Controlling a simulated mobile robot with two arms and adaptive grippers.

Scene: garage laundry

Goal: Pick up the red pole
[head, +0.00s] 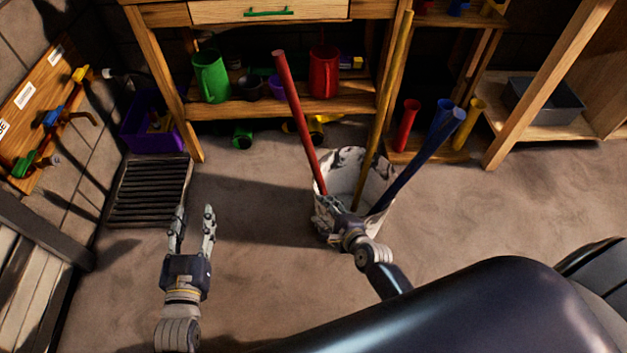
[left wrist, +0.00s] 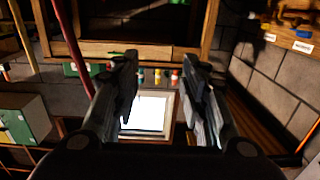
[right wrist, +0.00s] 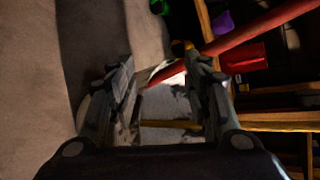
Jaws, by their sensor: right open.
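The red pole (head: 297,115) stands tilted in a white, dark-patterned bucket (head: 350,160), with a yellow pole (head: 390,95) and a blue pole (head: 425,150). My right gripper (head: 328,203) is at the bucket's near left rim, close to the lower part of the red pole. In the right wrist view the red pole (right wrist: 255,30) slants down from the upper right to beyond the open fingers (right wrist: 160,75); I cannot tell whether they touch it. The pole's foot is hidden. My left gripper (head: 193,212) is open and empty, left of the bucket, and its fingers show in the left wrist view (left wrist: 158,65).
A wooden workbench (head: 270,110) with green and red jugs on its shelf stands behind the bucket. A purple crate (head: 150,135) and a dark slatted mat (head: 150,190) lie at the left. Red, blue and yellow tubes stand at the right. Floor between my grippers is clear.

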